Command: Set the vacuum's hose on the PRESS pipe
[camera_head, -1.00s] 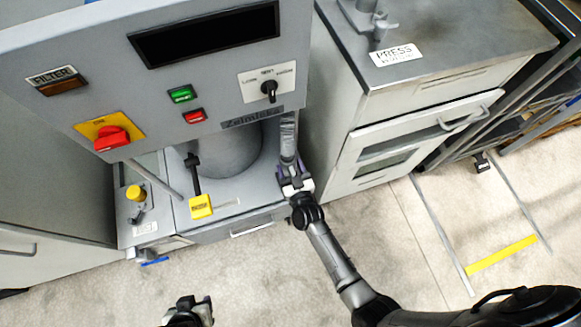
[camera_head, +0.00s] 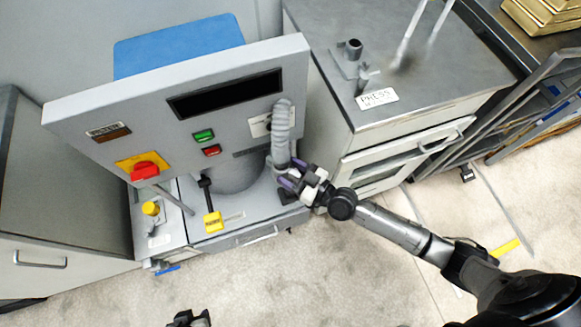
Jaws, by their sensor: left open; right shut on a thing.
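My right gripper (camera_head: 290,180) is shut on the grey ribbed hose (camera_head: 281,128). It holds the hose near its lower part, and the hose stands up in front of the right side of the vacuum's control panel (camera_head: 105,150), covering part of the selector plate. The hose's upper end is bent over a little. The PRESS pipe (camera_head: 354,47) is a short dark upright stub on the grey cabinet top, behind the PRESS label (camera_head: 377,98). The hose is apart from it, to its left in the picture. My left gripper (camera_head: 190,318) is at the bottom edge, partly cut off, with nothing seen in it.
The grey cabinet (camera_head: 460,75) carries the pipe, a smaller fitting (camera_head: 368,77) and two blurred light rods. Shelving stands at the right. The floor in front is clear.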

